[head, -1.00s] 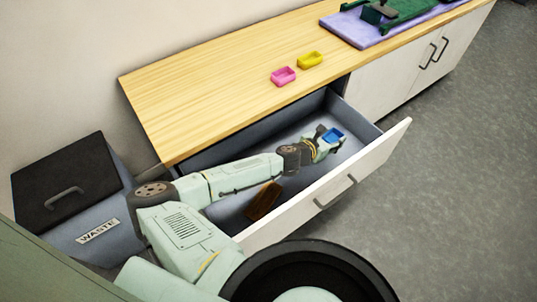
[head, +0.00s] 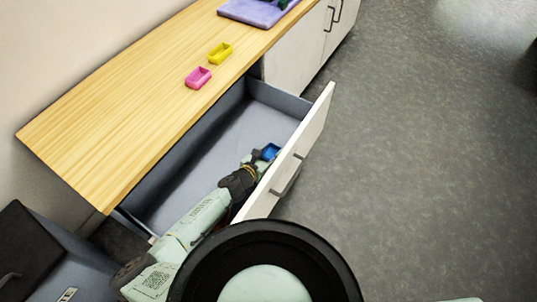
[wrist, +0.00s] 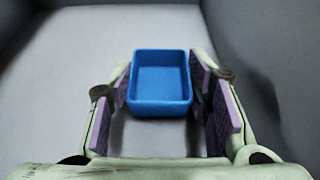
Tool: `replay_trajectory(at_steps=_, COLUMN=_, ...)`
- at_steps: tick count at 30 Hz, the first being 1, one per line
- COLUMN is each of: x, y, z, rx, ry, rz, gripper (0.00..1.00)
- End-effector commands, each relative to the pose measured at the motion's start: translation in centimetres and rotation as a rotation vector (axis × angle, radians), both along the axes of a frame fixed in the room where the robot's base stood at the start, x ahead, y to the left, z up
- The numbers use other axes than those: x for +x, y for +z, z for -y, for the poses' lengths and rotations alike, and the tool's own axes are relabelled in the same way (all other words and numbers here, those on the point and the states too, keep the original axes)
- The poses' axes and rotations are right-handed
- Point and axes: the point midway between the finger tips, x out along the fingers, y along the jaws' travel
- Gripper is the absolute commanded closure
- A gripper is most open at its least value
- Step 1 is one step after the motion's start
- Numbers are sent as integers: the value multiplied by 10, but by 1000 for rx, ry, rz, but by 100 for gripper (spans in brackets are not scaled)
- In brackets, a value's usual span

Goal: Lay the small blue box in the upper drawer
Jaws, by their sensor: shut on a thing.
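The small blue box (wrist: 161,106) is an open-topped tray between my gripper's purple finger pads in the wrist view. My gripper (wrist: 160,92) is shut on it, with a pad on each side. In the head view the blue box (head: 270,152) and my gripper (head: 258,156) are inside the open upper drawer (head: 225,127), near its front panel. The drawer's grey floor shows around the box in the wrist view. I cannot tell whether the box touches the floor.
A pink box (head: 198,78) and a yellow box (head: 220,53) stand on the wooden counter (head: 120,110). A purple mat (head: 255,11) lies farther back. The drawer floor behind my gripper is clear. A waste bin (head: 35,250) stands at the lower left.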

Motion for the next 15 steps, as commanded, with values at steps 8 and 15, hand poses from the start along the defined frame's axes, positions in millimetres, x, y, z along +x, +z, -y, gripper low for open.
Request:
replay_trajectory(at_steps=8, x=0, y=-8, z=0, rx=0, ry=0, rz=1, gripper=66)
replay_trajectory(at_steps=15, x=0, y=-10, z=0, rx=-1, ry=0, rz=1, gripper=51)
